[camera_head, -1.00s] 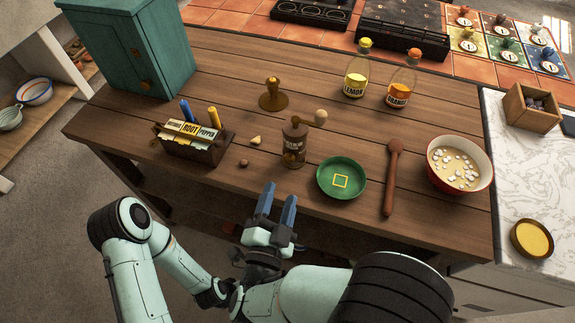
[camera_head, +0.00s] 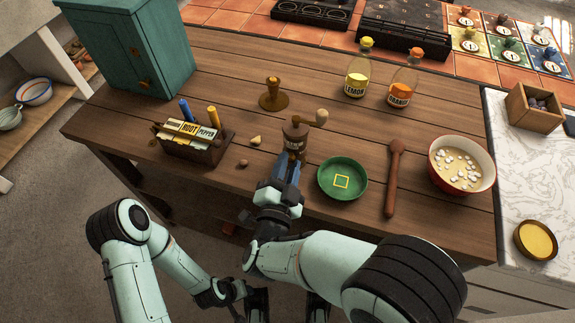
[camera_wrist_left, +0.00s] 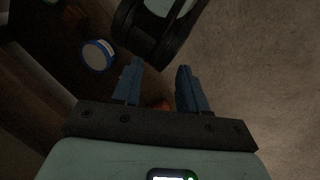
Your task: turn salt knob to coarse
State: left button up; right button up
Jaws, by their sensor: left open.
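A brown mill (camera_head: 295,134) with a crank and a pale wooden crank ball (camera_head: 321,116) stands upright near the table's front middle. Its label is mostly hidden, and I cannot make out a salt knob or a coarse mark. My right gripper (camera_head: 290,167) has its blue fingers at the mill's lower body, covering it from the front. Whether they touch or close on it I cannot tell. My left gripper is low in front of the table, its jaws unclear in the head view. In the left wrist view, the left gripper (camera_wrist_left: 160,86) is open with nothing between its fingertips.
A packet box (camera_head: 190,155) stands left. A brass stamp (camera_head: 272,100) and two bottles, lemon (camera_head: 357,82) and orange (camera_head: 403,85), stand behind.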

jog(key=n+p, duration=0.2)
jog(key=p, duration=0.1)
jog(key=shift+r+n+p, duration=0.2)
jog(key=shift+n+p, duration=0.1)
grip_shut()
jog(key=n+p, duration=0.3)
jog(key=p, duration=0.1)
jog(key=shift+g, duration=0.3)
pick_arm(q)
jog(key=s+d+r+g+p, duration=0.2)
jog(key=s+r+g+p, duration=0.1)
jog(key=s+r, duration=0.55)
pick_arm(e)
jog(key=n, duration=0.3)
jog(key=n+p, duration=0.3)
jog(key=n, duration=0.1)
jog(key=shift+a+r+g+h, duration=0.1)
jog(key=shift+g+h, duration=0.2)
jog(key=shift+h, duration=0.1)
pick_arm(q)
jog(key=w+r+p, duration=0.3)
jog(key=w+r, duration=0.1)
jog(key=r, duration=0.4)
jog(key=shift+m+t+h, duration=0.3)
pick_arm(e)
jog(key=shift+n+h, duration=0.3)
jog(key=shift+n, duration=1.6)
pick_arm(q)
jog(key=shift+w+d, duration=0.1)
